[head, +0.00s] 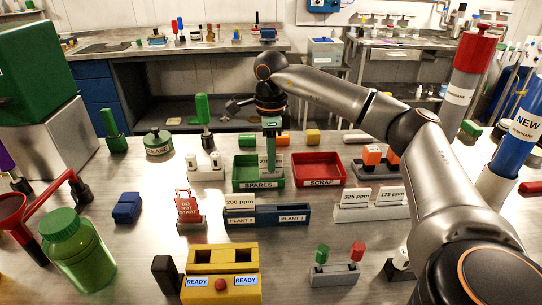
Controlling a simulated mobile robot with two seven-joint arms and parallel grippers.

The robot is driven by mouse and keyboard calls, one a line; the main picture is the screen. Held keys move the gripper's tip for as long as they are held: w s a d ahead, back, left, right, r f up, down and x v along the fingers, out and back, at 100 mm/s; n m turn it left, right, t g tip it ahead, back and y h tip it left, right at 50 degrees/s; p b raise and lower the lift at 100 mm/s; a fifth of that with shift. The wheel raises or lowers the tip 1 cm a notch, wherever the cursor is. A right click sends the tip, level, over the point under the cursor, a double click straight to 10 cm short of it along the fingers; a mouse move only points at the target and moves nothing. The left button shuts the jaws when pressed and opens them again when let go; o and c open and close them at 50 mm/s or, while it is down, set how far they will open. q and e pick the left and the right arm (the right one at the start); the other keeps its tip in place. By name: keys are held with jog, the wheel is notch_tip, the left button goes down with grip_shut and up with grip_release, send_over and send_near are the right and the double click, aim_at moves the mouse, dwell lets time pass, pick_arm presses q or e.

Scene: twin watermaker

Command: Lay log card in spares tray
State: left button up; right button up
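The green spares tray (258,186) stands mid-table with its label facing me. My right gripper (269,160) points straight down over the right part of this tray, with its lower end at or just above the tray. A narrow green upright piece shows at its lower end; I cannot tell whether this is a finger or something held, nor whether the fingers are open or shut. No card is clearly identifiable as the log card. A 200 ppm card (240,202) stands in the blue plant holder (266,216). My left gripper is not in view.
The red scrap tray (318,181) is right beside the spares tray. White stands with 325 ppm (354,198) and 175 ppm (391,197) cards are to the right. A yellow READY box (222,258) and a green bottle (74,249) are in front. My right arm spans the right side.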

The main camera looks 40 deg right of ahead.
jog(key=shift+o, duration=0.6)
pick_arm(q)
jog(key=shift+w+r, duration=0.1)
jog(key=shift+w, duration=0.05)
pick_arm(e)
jog(key=shift+r, duration=0.1)
jog(key=shift+r, duration=0.25)
pick_arm(q)
jog(key=p, duration=0.1)
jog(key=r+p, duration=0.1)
jog(key=p, duration=0.1)
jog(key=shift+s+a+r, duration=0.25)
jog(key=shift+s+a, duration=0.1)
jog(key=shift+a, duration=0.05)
pick_arm(e)
notch_tip(320, 180, up, 12)
jog(key=shift+f, duration=0.15)
jog(key=shift+f, duration=0.1)
